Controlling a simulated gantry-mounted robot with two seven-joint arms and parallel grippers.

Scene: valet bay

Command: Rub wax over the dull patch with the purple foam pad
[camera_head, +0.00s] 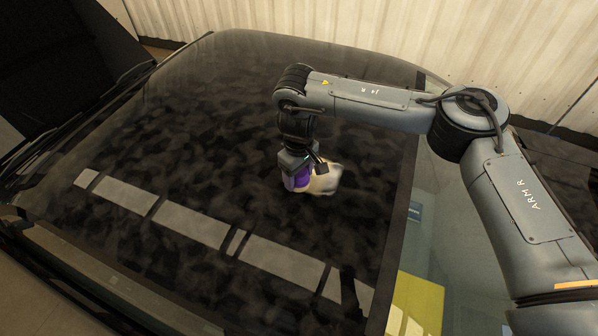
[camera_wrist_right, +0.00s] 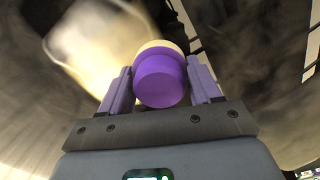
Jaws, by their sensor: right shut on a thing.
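The purple foam pad (camera_head: 301,179) is a round block with a pale yellow layer at its far end, seen in the right wrist view (camera_wrist_right: 161,82). My right gripper (camera_head: 295,172) is shut on it, with one finger on each side. The dull patch (camera_head: 325,181) is a cream, hazy area on the dark glossy panel, just right of the pad. It also shows in the wrist view (camera_wrist_right: 88,42) beyond the pad. The pad is at the patch's left edge; I cannot tell whether it touches the surface. My left gripper is not in view.
The dark panel (camera_head: 200,130) is broad and mottled, with pale rectangular reflections along its front. Glass with a yellow area (camera_head: 418,300) lies at lower right. A ribbed pale wall (camera_head: 400,30) stands behind. The panel left of the pad is clear.

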